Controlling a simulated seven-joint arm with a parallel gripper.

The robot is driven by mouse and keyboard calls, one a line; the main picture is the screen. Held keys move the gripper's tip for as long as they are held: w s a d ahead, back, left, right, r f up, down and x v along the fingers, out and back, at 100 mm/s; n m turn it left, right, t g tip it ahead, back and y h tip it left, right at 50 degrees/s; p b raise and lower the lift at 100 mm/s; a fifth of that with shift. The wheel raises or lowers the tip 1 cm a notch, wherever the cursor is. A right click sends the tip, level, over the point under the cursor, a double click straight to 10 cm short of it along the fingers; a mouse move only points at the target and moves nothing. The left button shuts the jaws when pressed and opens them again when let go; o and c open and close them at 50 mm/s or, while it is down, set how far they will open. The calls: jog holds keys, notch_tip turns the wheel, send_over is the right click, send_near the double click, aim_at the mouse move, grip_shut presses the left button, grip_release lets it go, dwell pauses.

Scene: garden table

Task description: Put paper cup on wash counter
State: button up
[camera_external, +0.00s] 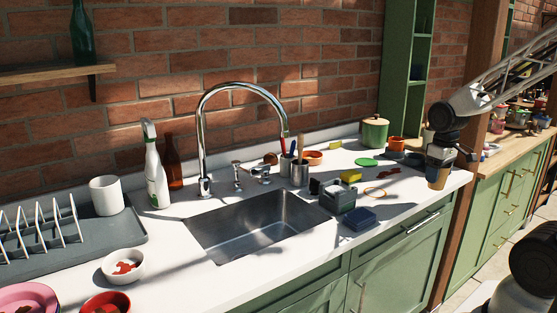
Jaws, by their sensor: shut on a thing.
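The paper cup (437,174) is brown with a pale top and a dark band. It is upright at the right end of the white wash counter (340,258). My gripper (440,156) comes down from the upper right and is shut on the cup near its top. The gripper partly covers the cup. I cannot tell whether the cup's base touches the counter or hangs just above it.
A sink (262,225) with a tall faucet (203,140) takes up the counter's middle. A dark grey box (338,195), a blue sponge-like block (359,218), a green pot (374,132) and orange cups (396,144) stand left of the cup. A wooden post (472,120) rises behind my arm.

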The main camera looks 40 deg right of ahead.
jog(key=shift+s+a+f, duration=0.1)
jog(key=shift+s+f, duration=0.1)
jog(key=shift+s, duration=0.35)
jog(key=shift+s+f, duration=0.2)
jog(key=shift+s, duration=0.3)
jog(key=shift+w, duration=0.15)
jog(key=shift+w+d+f, duration=0.2)
jog(key=shift+w+f, duration=0.05)
jog(key=shift+w, duration=2.2)
jog(key=shift+w+d+f, duration=0.25)
jog(key=shift+w, duration=2.25)
jog(key=shift+w+d+f, duration=0.2)
jog(key=shift+w+f, duration=0.05)
jog(key=shift+w, duration=2.2)
jog(key=shift+w, duration=0.45)
jog(key=shift+f, duration=1.75)
jog(key=shift+f, duration=0.1)
